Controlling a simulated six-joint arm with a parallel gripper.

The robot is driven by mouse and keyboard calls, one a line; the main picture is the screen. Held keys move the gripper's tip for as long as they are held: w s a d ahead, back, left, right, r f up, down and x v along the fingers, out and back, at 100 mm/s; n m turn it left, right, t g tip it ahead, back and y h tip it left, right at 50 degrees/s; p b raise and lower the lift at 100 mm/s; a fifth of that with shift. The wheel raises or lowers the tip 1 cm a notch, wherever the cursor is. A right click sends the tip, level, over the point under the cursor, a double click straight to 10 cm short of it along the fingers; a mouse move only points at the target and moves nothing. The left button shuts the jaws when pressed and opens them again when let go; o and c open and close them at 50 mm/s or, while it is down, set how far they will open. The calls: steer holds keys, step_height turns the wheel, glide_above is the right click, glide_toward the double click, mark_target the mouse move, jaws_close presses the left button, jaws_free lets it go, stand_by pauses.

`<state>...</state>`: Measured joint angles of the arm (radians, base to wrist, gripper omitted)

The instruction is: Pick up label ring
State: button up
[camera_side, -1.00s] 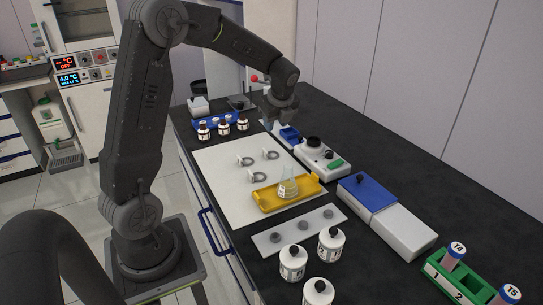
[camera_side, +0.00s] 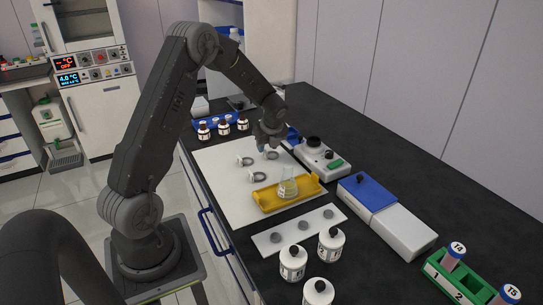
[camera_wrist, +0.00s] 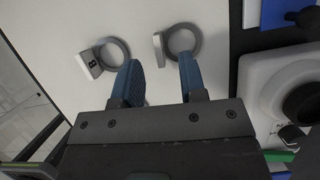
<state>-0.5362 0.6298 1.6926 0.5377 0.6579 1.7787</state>
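Three grey label rings with flat tags lie on the white mat (camera_side: 222,184): a left ring (camera_side: 244,161), a right ring (camera_side: 272,156) and a front ring (camera_side: 258,177). My gripper (camera_side: 267,146) is over the mat, close to the right ring. In the wrist view my gripper (camera_wrist: 159,62) has its two blue fingers apart, with nothing between them. A ring with a "B" tag (camera_wrist: 113,52) lies beyond the left finger. A second ring (camera_wrist: 182,42) lies beyond the right finger. The third ring does not show in the wrist view.
A yellow tray (camera_side: 264,200) with a flask (camera_side: 288,186) stands in front of the rings. A white device with a black knob (camera_side: 318,156) is to the right. Brown bottles (camera_side: 223,126) stand at the back left. A grey plate (camera_side: 270,241) and white bottles (camera_side: 292,262) are nearer the camera.

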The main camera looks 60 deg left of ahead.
mark_target(271, 152)
steer(key=shift+x, duration=1.5)
steer(key=shift+r, duration=0.1)
steer(key=shift+c, duration=0.3)
jaws_close()
